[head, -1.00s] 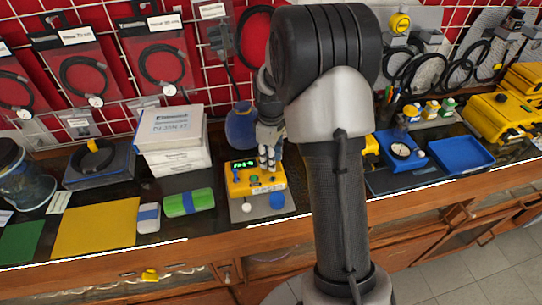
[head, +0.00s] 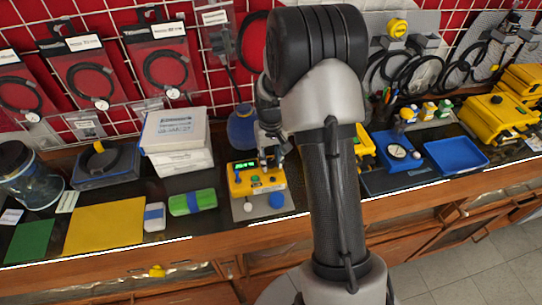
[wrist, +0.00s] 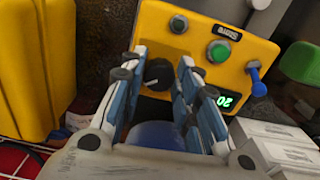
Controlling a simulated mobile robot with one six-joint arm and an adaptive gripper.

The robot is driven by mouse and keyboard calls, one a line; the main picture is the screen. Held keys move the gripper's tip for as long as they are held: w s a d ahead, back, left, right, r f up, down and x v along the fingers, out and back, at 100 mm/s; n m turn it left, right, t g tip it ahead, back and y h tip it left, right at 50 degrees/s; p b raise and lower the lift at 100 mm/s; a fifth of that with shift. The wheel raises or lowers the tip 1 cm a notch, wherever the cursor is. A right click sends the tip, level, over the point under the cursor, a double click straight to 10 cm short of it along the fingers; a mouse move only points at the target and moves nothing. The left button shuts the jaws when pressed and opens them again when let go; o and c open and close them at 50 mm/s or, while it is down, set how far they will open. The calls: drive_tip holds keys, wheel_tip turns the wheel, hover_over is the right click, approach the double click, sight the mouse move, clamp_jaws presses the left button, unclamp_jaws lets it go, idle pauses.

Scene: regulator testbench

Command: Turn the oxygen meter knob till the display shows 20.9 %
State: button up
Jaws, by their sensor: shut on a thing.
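The yellow oxygen meter (head: 255,187) stands on a grey plate on the bench, and it fills the top of the wrist view (wrist: 205,50). Its black knob (wrist: 158,73) sits between the fingers of my gripper (wrist: 160,68), which is shut on it from both sides. In the head view my gripper (head: 270,153) is at the right end of the meter's top and hides the knob. The green display (head: 244,165) is lit. In the wrist view the display (wrist: 224,101) shows "20"; a finger hides the rest.
The meter also has a green button (wrist: 219,51) and a blue toggle (wrist: 256,78). White boxes (head: 176,140) and a green-and-blue block (head: 192,202) are to the left. A blue round container (head: 242,128) stands behind. A blue tray (head: 455,154) is at right.

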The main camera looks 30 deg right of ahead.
sight(270, 162)
drive_tip(key=m+p, duration=0.1)
drive_tip(key=m, duration=0.4)
idle(0.5)
drive_tip(key=o, duration=0.8)
drive_tip(key=shift+r, duration=0.15)
wheel_tip(270, 162, up, 12)
drive_tip(key=shift+a, duration=0.1)
idle(0.5)
